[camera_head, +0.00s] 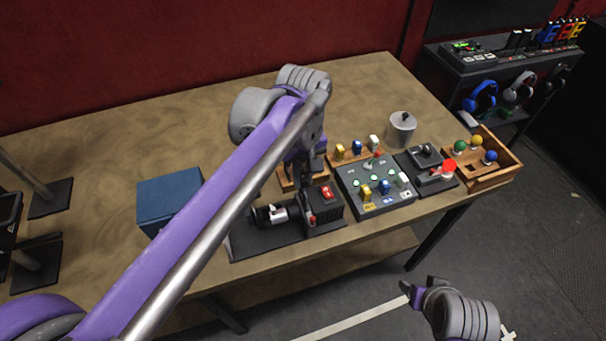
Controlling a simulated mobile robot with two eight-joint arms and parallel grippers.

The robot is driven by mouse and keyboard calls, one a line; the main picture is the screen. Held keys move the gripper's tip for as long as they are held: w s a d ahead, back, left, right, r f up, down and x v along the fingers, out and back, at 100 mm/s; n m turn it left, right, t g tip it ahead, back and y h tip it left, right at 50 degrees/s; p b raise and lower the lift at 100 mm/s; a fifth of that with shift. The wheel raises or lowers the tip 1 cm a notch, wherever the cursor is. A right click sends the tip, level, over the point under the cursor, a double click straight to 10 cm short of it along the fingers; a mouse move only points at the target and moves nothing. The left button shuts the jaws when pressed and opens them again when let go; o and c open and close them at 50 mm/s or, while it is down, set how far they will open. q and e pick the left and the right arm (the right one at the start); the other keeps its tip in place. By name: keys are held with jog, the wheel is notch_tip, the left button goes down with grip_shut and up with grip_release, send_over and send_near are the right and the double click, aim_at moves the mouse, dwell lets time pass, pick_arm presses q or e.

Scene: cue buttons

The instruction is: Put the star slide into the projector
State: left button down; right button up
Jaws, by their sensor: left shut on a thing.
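The black projector (323,205) stands at the table's front edge, with a pale lens (279,214) on its left and a red switch on top. My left gripper (307,180) points down just behind the projector, over a small wooden rack (288,184). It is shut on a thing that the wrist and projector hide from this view. No star mark can be made out, so I cannot tell which slide it is. My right gripper (416,291) is low at the bottom right, off the table; its fingers are too small to read.
A blue box (167,200) stands left of the projector. To the right are a button panel (373,186) with coloured knobs, a grey pot (401,128), a lever unit (428,168) and a wooden box (496,165) with coloured balls. The table's back left is clear.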

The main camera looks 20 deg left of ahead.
aim_at(303, 192)
pick_arm(q)
jog(key=shift+f+b, duration=1.5)
jog(key=shift+f, duration=1.4)
pick_arm(e)
jog(key=shift+s+f, duration=0.3)
jog(key=shift+f, duration=0.7)
jog(key=shift+s+f, duration=0.3)
jog(key=shift+f, duration=0.65)
pick_arm(q)
jog(key=c, duration=0.6)
grip_release()
jog(key=shift+r+p, duration=2.2)
jog(key=shift+r, duration=1.35)
pick_arm(e)
notch_tip(303, 192, up, 6)
jog(key=w, duration=0.2)
jog(key=shift+f, duration=0.15)
pick_arm(q)
jog(key=shift+s+f, duration=0.1)
pick_arm(e)
jog(key=shift+s, duration=0.1)
